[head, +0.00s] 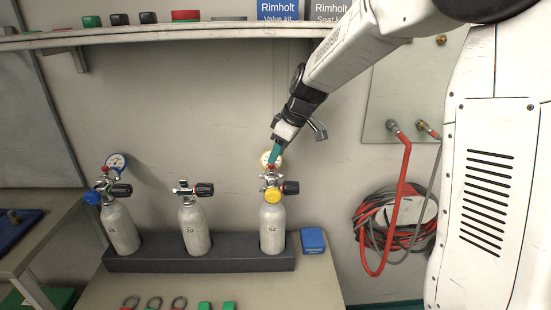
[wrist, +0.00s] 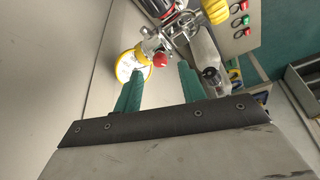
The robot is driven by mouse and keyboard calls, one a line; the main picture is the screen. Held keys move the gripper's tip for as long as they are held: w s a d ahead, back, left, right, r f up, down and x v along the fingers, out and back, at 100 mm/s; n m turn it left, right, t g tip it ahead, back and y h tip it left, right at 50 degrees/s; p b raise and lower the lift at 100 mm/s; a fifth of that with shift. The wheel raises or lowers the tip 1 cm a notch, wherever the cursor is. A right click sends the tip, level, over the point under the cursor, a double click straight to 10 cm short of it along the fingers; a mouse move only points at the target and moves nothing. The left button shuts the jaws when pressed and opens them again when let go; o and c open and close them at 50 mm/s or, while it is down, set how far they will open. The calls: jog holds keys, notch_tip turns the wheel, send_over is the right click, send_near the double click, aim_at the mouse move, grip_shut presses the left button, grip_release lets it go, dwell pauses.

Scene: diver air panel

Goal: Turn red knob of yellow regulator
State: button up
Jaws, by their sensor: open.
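The yellow regulator (head: 272,196) sits on top of the right grey cylinder (head: 272,228), with a yellow-rimmed gauge (head: 265,159). In the wrist view the yellow gauge (wrist: 128,66) is at the upper left. The red knob (wrist: 159,60) shows beside it, between the two green fingertips in the picture. My gripper (wrist: 160,69) is open, one finger on each side of the knob, with no contact visible. In the head view my gripper (head: 273,155) points down at the regulator from above and hides part of the gauge. How far the fingertips are from the knob is unclear.
A middle cylinder (head: 194,226) and a left cylinder with a blue regulator (head: 93,198) stand in the same dark rack (head: 150,260). A blue box (head: 313,241) lies right of the rack. A shelf (head: 150,34) runs above. Red hoses (head: 381,230) hang at right.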

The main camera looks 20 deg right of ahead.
jog(key=shift+x, duration=1.35)
grip_shut()
